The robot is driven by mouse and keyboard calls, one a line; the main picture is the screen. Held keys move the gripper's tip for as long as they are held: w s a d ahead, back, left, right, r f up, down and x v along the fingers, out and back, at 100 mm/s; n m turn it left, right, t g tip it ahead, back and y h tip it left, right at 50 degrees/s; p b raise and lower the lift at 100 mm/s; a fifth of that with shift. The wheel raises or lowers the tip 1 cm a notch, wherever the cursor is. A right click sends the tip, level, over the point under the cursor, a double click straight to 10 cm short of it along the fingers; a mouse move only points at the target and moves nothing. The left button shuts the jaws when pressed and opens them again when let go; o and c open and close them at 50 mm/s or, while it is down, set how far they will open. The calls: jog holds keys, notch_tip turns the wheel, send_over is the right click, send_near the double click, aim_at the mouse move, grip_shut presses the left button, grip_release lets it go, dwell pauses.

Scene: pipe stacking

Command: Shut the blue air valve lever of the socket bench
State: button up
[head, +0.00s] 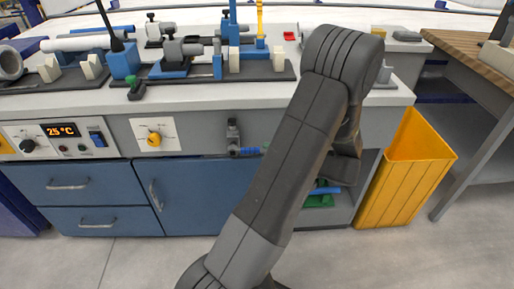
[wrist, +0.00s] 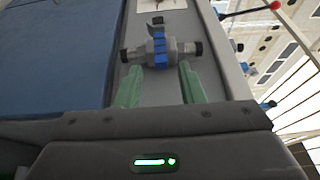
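The air valve (head: 233,138) is a small grey fitting on the grey front panel of the socket bench (head: 200,128), with a blue lever (head: 248,151) at its lower right. In the wrist view the valve (wrist: 132,54) has dark pipe ends left and right. The blue lever (wrist: 160,50) runs up and down the picture, apparently across the pipe line. My gripper (wrist: 160,72) is open, with green fingers apart just below the valve on either side of the lever's near end. Contact cannot be told. In the head view my arm hides the fingers.
Blue doors (head: 190,195) and drawers lie below the panel. A yellow bin (head: 405,170) stands at the right, near a wooden-topped table (head: 470,55). Pipes and fixtures crowd the benchtop.

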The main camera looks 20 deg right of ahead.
aim_at(253, 149)
jog(key=p+v, duration=0.1)
jog(key=v, duration=0.7)
jog(key=shift+w+a, duration=0.1)
jog(key=shift+a, duration=0.1)
jog(key=b+x, duration=0.2)
jog(key=x, duration=1.1)
jog(key=shift+w+a, duration=0.15)
